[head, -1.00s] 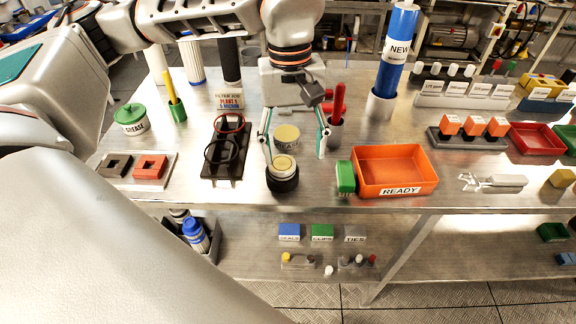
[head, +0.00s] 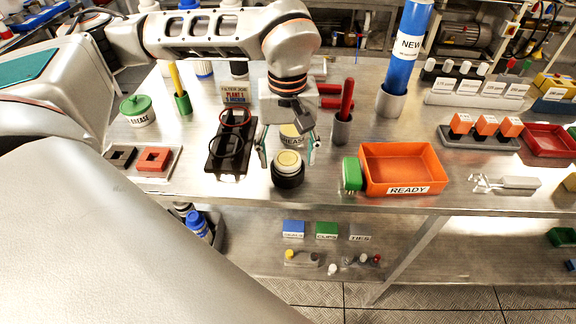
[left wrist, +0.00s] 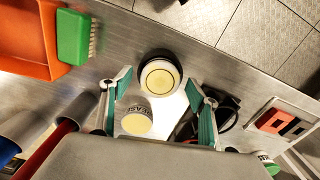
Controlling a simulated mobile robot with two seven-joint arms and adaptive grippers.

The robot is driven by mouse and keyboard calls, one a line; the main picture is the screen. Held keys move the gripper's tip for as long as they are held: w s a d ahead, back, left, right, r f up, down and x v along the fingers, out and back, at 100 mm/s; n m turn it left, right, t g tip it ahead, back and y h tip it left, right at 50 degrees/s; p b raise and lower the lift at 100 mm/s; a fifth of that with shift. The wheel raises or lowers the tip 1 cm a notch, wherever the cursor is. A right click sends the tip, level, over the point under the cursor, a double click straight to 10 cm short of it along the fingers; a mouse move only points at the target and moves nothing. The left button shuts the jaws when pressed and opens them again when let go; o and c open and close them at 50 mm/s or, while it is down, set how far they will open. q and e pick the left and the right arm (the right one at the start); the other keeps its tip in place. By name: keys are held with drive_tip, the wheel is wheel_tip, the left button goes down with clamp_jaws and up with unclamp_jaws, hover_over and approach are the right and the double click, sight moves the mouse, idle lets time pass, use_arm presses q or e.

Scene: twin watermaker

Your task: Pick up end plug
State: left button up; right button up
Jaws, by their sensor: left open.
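The end plug appears to be the round black piece with a cream disc top (head: 288,167), standing near the front edge of the metal bench. It also shows in the left wrist view (left wrist: 160,77). My left gripper (head: 288,152) is open, with green-padded fingers pointing down. In the left wrist view the fingertips (left wrist: 160,80) appear on either side of the plug, with gaps; I cannot tell their height against it. A cream-topped cup labelled with grease lettering (head: 291,132) stands just behind the plug, also between the fingers in view. My right gripper is not in view.
A black tray with rings (head: 229,150) stands left of the plug. An orange READY bin (head: 402,168) with a green brush (head: 352,174) stands right. A grey cup with a red tool (head: 342,130) is behind right. The bench edge is close in front.

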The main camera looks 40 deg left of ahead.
use_arm(q)
drive_tip(key=shift+c, duration=0.4)
drive_tip(key=c, duration=1.2)
drive_tip(key=shift+c, duration=0.2)
drive_tip(key=shift+r, duration=0.1)
